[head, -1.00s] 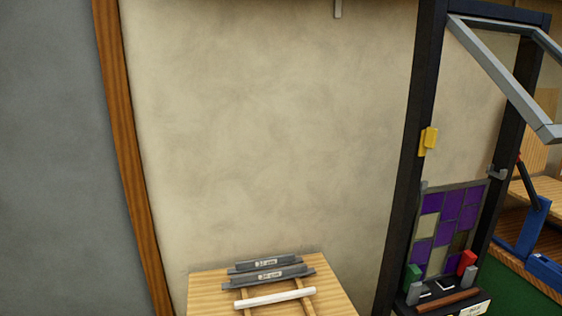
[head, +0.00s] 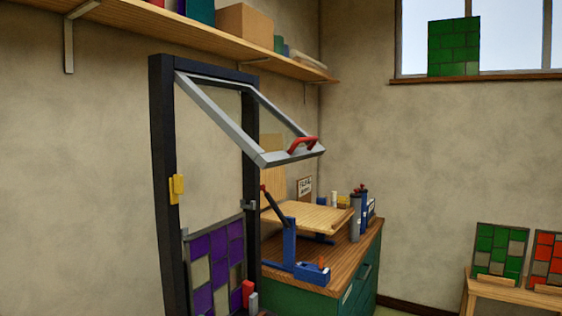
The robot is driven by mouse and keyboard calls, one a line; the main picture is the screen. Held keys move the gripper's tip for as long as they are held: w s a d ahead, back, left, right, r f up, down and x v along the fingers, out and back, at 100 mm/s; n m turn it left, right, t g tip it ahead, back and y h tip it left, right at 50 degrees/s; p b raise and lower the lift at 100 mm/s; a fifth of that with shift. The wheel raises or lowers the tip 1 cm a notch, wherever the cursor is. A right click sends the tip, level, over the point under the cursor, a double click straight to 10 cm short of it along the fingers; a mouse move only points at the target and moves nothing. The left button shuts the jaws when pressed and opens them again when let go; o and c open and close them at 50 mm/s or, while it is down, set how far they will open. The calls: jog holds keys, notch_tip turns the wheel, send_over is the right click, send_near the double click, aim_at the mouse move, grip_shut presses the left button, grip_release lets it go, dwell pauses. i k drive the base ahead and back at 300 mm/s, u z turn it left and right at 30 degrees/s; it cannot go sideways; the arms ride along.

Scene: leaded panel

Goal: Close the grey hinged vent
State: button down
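The grey hinged vent (head: 222,121) is a grey frame hung at the top of a tall black frame (head: 163,200). It is swung outward and stands wide open, tilted down from its top edge. A red handle (head: 303,145) sits on its lower free edge. A yellow block (head: 177,189) is on the left post, and a small grey catch (head: 248,205) is on the right post. A purple and cream leaded panel (head: 214,262) fills the lower part of the black frame. My gripper is not in view.
A wooden shelf (head: 210,42) with boxes runs along the wall above. A green cabinet (head: 365,278) with a wooden top, a blue stand (head: 289,250) and bottles is behind, to the right. Leaded panels stand on a small table (head: 512,295) at right.

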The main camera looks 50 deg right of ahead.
aim_at(188, 82)
jog(key=z, duration=0.95)
jog(key=k, duration=0.7)
jog(key=u, duration=0.9)
